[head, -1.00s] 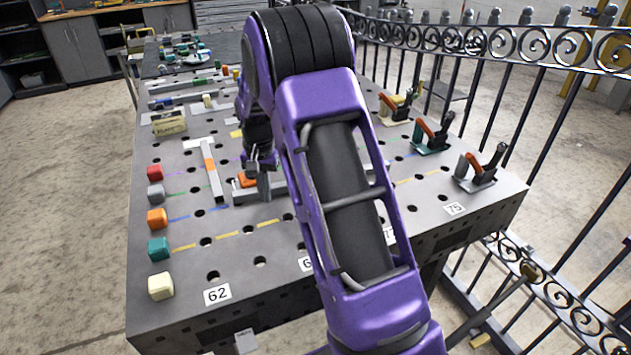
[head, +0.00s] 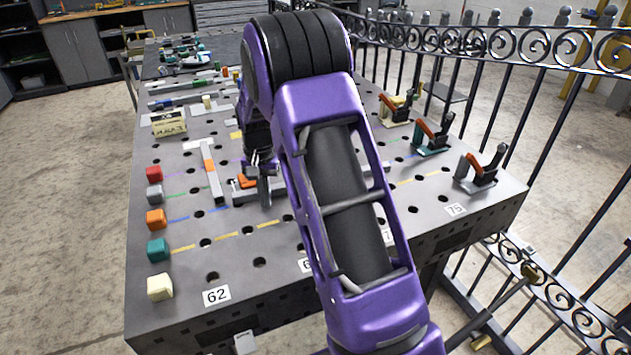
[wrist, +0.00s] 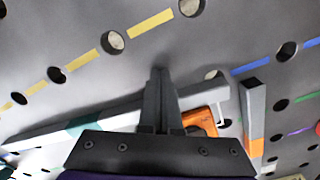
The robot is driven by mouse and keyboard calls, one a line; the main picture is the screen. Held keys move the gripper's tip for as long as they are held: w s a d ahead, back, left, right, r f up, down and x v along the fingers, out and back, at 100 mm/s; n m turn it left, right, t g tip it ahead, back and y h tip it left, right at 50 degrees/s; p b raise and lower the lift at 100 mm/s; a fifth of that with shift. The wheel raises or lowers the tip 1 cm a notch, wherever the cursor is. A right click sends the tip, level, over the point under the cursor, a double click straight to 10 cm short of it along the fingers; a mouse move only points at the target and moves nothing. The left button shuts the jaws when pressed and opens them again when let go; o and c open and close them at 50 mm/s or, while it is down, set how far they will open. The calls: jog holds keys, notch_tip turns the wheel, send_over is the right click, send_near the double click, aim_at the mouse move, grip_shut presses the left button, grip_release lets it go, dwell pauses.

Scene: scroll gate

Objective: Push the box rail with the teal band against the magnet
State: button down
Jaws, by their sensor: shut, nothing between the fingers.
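The box rail with the teal band (wrist: 85,122) is a long grey bar lying across the table. Its left end shows in the head view (head: 243,197); my arm hides its band there. An orange block (head: 247,181), apparently the magnet, sits just behind the rail near that end; it also shows in the wrist view (wrist: 201,122). I cannot tell whether rail and block touch. My gripper (head: 266,203) is shut and empty, pointing down at the rail's near side. In the wrist view its fingers (wrist: 160,75) cover part of the rail; contact is unclear.
A second rail with an orange band (head: 210,165) lies crosswise just left of the first. Coloured blocks, including a teal one (head: 158,249), line the left edge. Toggle clamps (head: 483,168) stand along the right.

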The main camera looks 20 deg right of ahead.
jog(key=shift+w+r, duration=0.1)
jog(key=shift+w, duration=0.05)
dwell(0.5)
jog(key=shift+w+p, duration=0.45)
jog(key=shift+w, duration=0.6)
jog(key=shift+s, duration=0.1)
jog(key=shift+s+b, duration=0.3)
jog(key=shift+s, duration=0.85)
notch_tip(320, 180, up, 8)
jog(key=p, duration=0.5)
